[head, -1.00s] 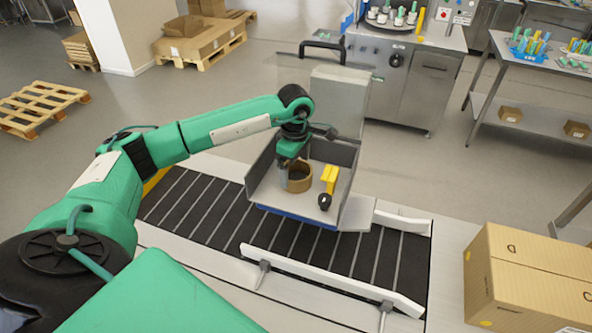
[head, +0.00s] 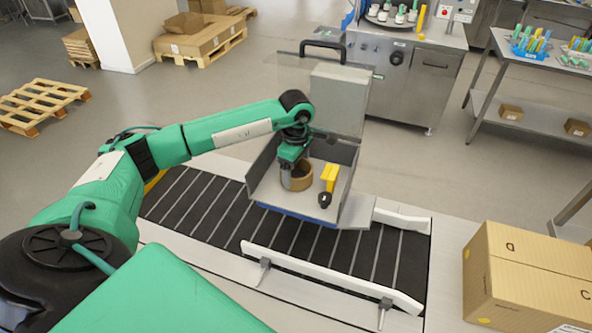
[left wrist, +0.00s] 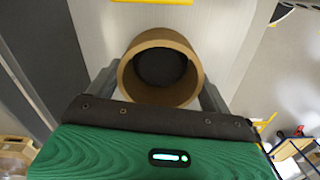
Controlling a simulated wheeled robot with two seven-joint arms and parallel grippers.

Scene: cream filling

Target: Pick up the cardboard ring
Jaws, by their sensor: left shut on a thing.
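The cardboard ring (head: 297,178) is a short brown tube inside an open grey box (head: 352,197) on the conveyor. In the left wrist view the ring (left wrist: 191,60) shows its round rim, with a dark disc inside the opening. My left gripper (head: 289,180) reaches down into the box and is shut on the ring. In the wrist view its fingers (left wrist: 160,90) lie on either side of the ring. I cannot tell whether the ring is clear of the box floor. My right gripper is not in view.
The box walls enclose the gripper on several sides. The dark conveyor (head: 205,205) has white guide rails (head: 330,280). A cardboard carton (head: 530,275) is at the right.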

